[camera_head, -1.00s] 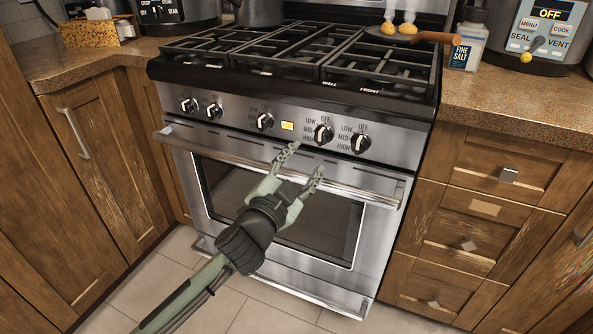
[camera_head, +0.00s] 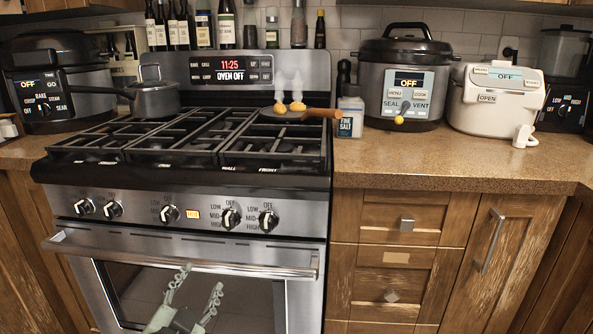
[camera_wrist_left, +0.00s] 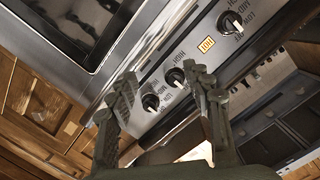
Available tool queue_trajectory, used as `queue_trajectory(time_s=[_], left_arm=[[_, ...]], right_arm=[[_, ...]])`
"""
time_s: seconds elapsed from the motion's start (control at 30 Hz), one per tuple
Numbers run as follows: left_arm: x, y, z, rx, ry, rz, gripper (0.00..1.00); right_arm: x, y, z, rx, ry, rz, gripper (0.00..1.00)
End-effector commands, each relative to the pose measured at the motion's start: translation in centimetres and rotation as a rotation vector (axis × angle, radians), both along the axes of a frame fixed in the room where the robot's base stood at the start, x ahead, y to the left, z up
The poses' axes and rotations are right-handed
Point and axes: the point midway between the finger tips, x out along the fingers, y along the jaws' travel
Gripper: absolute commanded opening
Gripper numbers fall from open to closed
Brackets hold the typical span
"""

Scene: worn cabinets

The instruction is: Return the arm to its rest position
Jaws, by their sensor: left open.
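My left gripper (camera_head: 194,296) is open and empty. It shows at the bottom of the head view, in front of the oven door (camera_head: 140,290), below the oven handle (camera_head: 180,255). In the left wrist view, the two fingers (camera_wrist_left: 163,95) stand apart with nothing between them. Past them are the stove's control knobs (camera_wrist_left: 174,77) and steel front panel. Most of my left arm is outside the head view. My right gripper is in no frame.
A pan (camera_head: 285,115) with steaming yellow food sits on the stove, its handle pointing right. A pot (camera_head: 154,100) stands on the back left burner. A salt container (camera_head: 349,118) and cookers (camera_head: 405,75) stand on the right counter (camera_head: 450,162). Open space lies before the drawers.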

Motion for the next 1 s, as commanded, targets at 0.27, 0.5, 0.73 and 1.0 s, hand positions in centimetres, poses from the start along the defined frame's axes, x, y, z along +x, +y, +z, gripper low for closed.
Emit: queue_trajectory(time_s=[0.27, 0.5, 0.73, 1.0], left_arm=[[-6.9, 4.8, -19.2, -0.154, 0.522, 0.223, 0.5], [-17.6, 5.3, -31.3, -0.282, 0.936, 0.355, 0.5], [-23.2, 4.6, -35.3, -0.34, 1.116, 0.399, 0.5], [-23.6, 4.5, -35.6, -0.344, 1.13, 0.401, 0.5]], right_arm=[[0.0, 0.0, 0.0, 0.0, -0.001, 0.0, 0.0], [0.0, 0.0, 0.0, 0.0, -0.001, 0.0, 0.0], [0.0, 0.0, 0.0, 0.0, 0.0, 0.0, 0.0], [0.0, 0.0, 0.0, 0.0, 0.0, 0.0, 0.0]])
